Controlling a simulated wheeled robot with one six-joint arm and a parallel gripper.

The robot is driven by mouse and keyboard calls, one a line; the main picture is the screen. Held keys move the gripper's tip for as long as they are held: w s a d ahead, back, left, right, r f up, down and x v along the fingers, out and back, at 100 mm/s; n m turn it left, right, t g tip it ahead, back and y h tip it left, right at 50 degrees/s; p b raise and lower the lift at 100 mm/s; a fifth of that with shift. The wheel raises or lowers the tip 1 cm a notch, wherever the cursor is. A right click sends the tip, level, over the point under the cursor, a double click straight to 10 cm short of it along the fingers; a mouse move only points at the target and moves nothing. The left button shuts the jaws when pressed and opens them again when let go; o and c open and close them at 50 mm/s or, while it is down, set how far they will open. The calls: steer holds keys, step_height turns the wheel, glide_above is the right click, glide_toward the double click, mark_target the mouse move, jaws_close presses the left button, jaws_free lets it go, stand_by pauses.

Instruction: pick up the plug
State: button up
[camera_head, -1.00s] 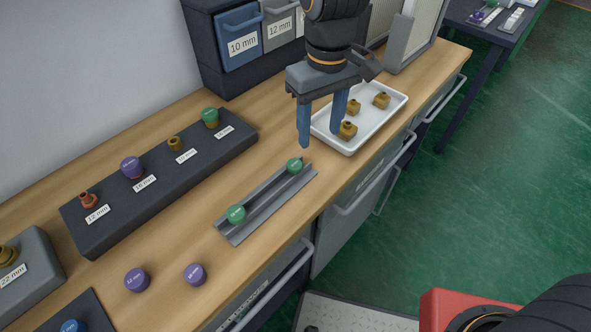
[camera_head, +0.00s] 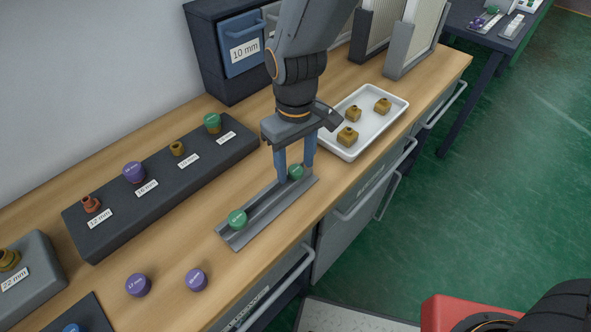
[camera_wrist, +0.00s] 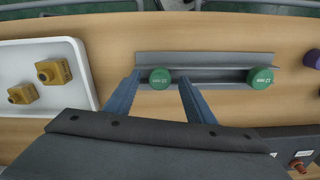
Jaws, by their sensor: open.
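Two green plugs lie on a grey channel-shaped rail (camera_head: 262,212) on the wooden bench. The far green plug (camera_head: 296,172) is at the rail's back end, close to my gripper (camera_head: 296,176). The other green plug (camera_head: 237,219) is at the front end. My gripper is open, with its blue fingers reaching down at the far plug. In the wrist view, the far plug (camera_wrist: 160,78) shows between the tips of the two fingers (camera_wrist: 158,80), and the other plug (camera_wrist: 261,78) is to the right, clear of them. I cannot tell whether a finger touches the plug.
A white tray (camera_head: 340,149) with brass fittings stands behind the rail to the right. A dark labelled block (camera_head: 110,235) with several fittings and plugs is at left. Two purple plugs (camera_head: 138,285) (camera_head: 196,280) stand loose in front. Drawer boxes are at the back.

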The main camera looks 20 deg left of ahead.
steer(key=shift+f, duration=0.1)
steer(key=shift+c, duration=0.3)
steer(key=c, duration=1.1)
steer(key=shift+o, duration=0.2)
